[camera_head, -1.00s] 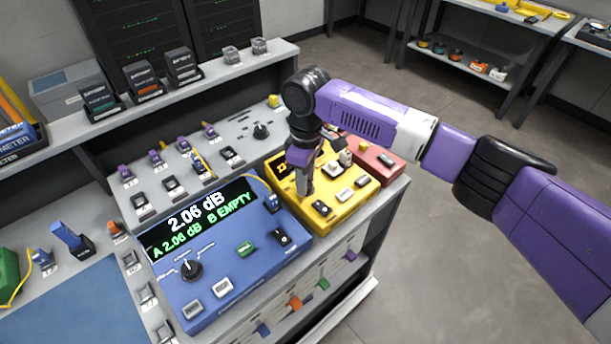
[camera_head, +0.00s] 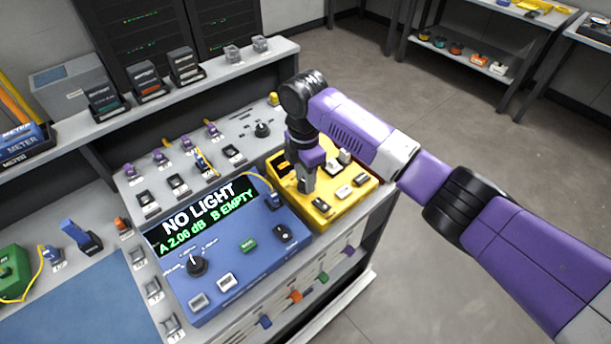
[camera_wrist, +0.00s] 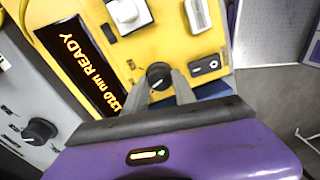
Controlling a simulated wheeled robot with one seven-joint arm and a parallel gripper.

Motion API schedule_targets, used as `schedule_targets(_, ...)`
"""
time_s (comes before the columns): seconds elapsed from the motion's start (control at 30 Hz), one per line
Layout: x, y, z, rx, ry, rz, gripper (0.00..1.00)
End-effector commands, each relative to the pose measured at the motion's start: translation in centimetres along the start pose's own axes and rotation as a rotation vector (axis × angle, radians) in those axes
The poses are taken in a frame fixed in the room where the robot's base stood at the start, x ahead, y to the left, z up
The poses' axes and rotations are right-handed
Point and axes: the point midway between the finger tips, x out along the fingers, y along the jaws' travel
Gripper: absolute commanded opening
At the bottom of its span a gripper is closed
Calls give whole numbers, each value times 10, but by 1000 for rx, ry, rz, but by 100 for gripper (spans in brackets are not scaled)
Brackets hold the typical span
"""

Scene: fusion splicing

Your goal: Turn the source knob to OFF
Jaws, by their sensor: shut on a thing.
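The source is the yellow box (camera_head: 322,216) at the right end of the bench in the head view. In the wrist view its display (camera_wrist: 82,62) reads "1310 nm READY". Its round black knob (camera_wrist: 158,76) sits between my two grey fingertips. My gripper (camera_wrist: 164,88) is shut on this knob. In the head view my gripper (camera_head: 304,190) points down onto the yellow box and hides the knob. The blue meter (camera_head: 232,262) beside it shows "NO LIGHT" above "A 2.06 dB B EMPTY".
A black switch (camera_wrist: 206,66) is close to the right of my fingers in the wrist view. White buttons (camera_head: 345,192) stand on the yellow box. The grey panel (camera_head: 240,130) behind carries purple connectors and another black knob (camera_head: 262,129). Open floor lies to the right.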

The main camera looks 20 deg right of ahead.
Motion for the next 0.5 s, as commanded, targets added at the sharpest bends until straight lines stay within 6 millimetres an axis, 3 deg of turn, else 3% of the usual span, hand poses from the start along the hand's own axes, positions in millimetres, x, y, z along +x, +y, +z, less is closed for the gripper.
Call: schedule_targets(0.5,1,-1,-1,-393,-10,-2,0)
